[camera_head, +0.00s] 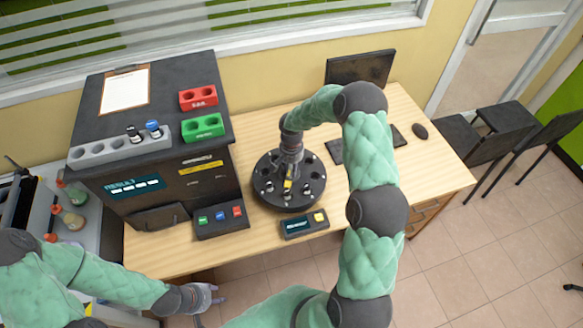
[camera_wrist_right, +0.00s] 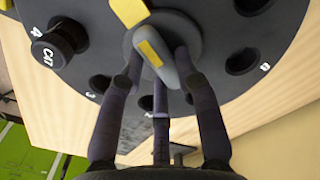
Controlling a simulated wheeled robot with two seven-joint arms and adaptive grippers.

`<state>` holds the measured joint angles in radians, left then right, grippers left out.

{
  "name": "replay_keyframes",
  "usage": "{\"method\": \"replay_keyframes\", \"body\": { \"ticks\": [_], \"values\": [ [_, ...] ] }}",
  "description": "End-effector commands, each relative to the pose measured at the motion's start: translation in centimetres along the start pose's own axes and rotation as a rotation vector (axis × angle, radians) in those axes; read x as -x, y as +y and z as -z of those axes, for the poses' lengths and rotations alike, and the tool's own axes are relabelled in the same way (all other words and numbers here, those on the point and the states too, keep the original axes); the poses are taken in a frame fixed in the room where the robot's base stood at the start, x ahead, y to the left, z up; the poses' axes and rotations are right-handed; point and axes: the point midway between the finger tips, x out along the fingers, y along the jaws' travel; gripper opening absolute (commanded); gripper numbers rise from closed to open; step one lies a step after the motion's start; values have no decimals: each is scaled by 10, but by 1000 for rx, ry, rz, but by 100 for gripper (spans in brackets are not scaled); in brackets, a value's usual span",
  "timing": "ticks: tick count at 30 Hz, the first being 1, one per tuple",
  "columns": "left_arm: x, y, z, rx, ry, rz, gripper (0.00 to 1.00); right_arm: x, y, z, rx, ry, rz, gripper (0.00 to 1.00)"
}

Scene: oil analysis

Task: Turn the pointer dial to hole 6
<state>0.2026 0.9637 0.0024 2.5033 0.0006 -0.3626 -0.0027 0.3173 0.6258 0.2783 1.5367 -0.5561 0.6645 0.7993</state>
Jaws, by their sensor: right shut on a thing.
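The dial is a round black disc (camera_head: 262,199) on the wooden table, with holes around its rim and some capped vials in them. At its centre is a grey pointer knob with a yellow stripe, clear in the right wrist view (camera_wrist_right: 152,52). My right gripper (camera_head: 289,170) reaches down over the disc's centre. In the right wrist view its dark fingers (camera_wrist_right: 158,80) close around the knob. A black-capped vial marked "CAT" (camera_wrist_right: 62,42) sits in a hole at upper left. The hole numbers are mostly too small to read. My left gripper (camera_head: 205,298) is empty, fingers spread, off the table's front edge.
A small display box (camera_head: 304,224) lies in front of the disc. A three-button box (camera_head: 220,219) and a large black analyser (camera_head: 190,168) stand to the left. Red (camera_head: 198,97) and green (camera_head: 203,127) racks sit on the analyser. A monitor (camera_head: 360,68) and mouse (camera_head: 420,131) are behind, right.

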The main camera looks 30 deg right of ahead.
Motion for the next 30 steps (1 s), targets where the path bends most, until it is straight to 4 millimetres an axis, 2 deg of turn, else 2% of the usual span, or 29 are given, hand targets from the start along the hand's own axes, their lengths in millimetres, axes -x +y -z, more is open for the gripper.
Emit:
{"method": "replay_keyframes", "body": {
  "ticks": [15,30],
  "values": [
    [-40,-14,1,0,0,0,40,-4,1,-3,-387,-1,0,0],
    [-59,-21,2,0,0,0,40,-1,1,-6,-686,-1,0,0]
  ]
}}
